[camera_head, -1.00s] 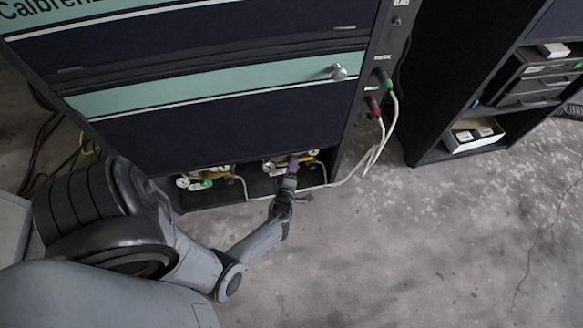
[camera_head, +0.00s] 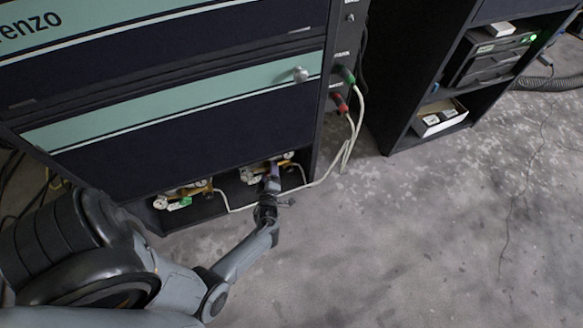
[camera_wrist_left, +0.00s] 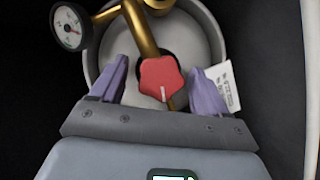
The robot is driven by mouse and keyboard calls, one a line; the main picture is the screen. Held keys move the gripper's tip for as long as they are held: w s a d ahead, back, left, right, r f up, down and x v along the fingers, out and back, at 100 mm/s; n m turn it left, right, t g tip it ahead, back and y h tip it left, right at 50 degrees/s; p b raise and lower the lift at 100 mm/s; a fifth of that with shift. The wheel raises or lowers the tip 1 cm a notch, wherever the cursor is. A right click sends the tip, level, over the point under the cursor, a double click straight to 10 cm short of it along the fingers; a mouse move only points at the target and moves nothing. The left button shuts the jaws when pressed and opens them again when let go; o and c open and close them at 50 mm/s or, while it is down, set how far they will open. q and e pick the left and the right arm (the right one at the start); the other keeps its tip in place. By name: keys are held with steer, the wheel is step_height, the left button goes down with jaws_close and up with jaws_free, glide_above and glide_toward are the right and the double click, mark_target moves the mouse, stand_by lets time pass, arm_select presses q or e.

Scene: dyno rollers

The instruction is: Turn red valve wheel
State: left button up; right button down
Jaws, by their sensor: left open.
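The red valve wheel (camera_wrist_left: 161,78) shows in the left wrist view, near the middle, on a brass pipe (camera_wrist_left: 139,30) over a grey round cylinder top (camera_wrist_left: 207,45). My left gripper (camera_wrist_left: 160,82) is open, its purple fingers on either side of the wheel with gaps between. In the head view my left gripper (camera_head: 271,182) reaches into the low opening of the dark cabinet, at the right-hand valve set (camera_head: 252,175). The red wheel cannot be made out there. My right gripper is not in view.
A pressure gauge (camera_wrist_left: 70,27) and a white tag (camera_wrist_left: 222,86) flank the wheel. A second valve set (camera_head: 180,195) sits left in the opening. A pale hose (camera_head: 322,182) runs along its front. The floor to the right is clear.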

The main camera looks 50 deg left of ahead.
arm_select(q)
steer(key=m+g, duration=0.1)
steer(key=m, duration=0.1)
steer(key=m+g, duration=0.2)
steer(key=m, duration=0.1)
steer(key=shift+w+r, duration=0.2)
steer(key=shift+w+m+g, duration=0.1)
steer(key=shift+m+g, duration=0.8)
steer(key=shift+m, duration=0.3)
steer(key=shift+d+r+m+g, duration=0.2)
steer(key=shift+d+m+g, duration=0.1)
steer(key=shift+m, duration=0.1)
steer(key=p+v, duration=0.6)
steer(key=v, duration=0.4)
steer(key=d+r+m+t+h+p, duration=0.1)
steer(key=d+r+m+h+p, duration=0.2)
steer(key=r+p, duration=0.5)
steer(key=w+d+r+m+t+h+p, duration=0.1)
steer(key=d+r+m+h+p, duration=0.2)
steer(key=r, duration=1)
steer(key=h+p, duration=0.3)
steer(key=p, duration=0.2)
steer(key=shift+w+d+r, duration=0.2)
steer(key=shift+r, duration=0.15)
